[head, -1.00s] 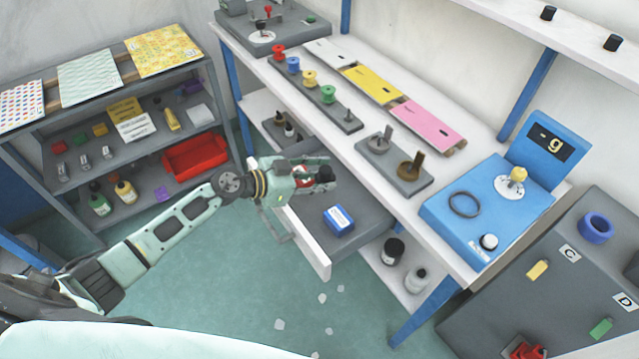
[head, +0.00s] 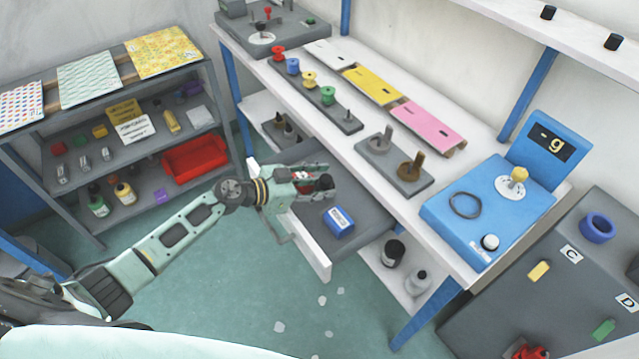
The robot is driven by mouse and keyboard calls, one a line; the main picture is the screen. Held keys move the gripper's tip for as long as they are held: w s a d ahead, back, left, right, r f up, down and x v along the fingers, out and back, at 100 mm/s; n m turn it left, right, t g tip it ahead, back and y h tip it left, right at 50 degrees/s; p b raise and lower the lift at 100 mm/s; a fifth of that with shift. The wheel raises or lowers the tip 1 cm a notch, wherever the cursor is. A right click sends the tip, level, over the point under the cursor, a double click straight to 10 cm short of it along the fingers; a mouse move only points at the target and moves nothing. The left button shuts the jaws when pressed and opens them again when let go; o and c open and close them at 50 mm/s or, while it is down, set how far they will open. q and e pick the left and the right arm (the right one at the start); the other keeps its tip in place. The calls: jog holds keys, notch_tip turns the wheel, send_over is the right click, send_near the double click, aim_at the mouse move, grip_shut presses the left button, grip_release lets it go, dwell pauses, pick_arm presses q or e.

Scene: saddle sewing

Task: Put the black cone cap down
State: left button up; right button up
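My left gripper (head: 316,184) hangs over the open drawer (head: 365,215) under the workbench. A small dark piece, which looks like the black cone cap (head: 326,182), shows between its fingertips, partly hidden by the fingers. The fingers look closed on it. The drawer floor lies below; the gap between cap and drawer is hard to judge. My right gripper is not in view.
A blue box (head: 338,221) lies in the drawer close below the gripper. On the bench (head: 345,150) above stand thread spools, a grey plate with two posts (head: 395,165) and a blue scale (head: 490,215). A shelf with a red bin (head: 195,158) stands at left.

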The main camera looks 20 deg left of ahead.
pick_arm(q)
jog(key=o, duration=0.3)
jog(key=shift+s+f, duration=0.25)
jog(key=shift+f, duration=0.3)
jog(key=shift+r, duration=0.5)
jog(key=v, duration=1.1)
jog(key=shift+w+r, duration=0.15)
jog(key=shift+r, duration=0.1)
jog(key=shift+s+a+r, duration=0.25)
jog(key=shift+a+r, duration=0.1)
jog(key=shift+a, duration=0.05)
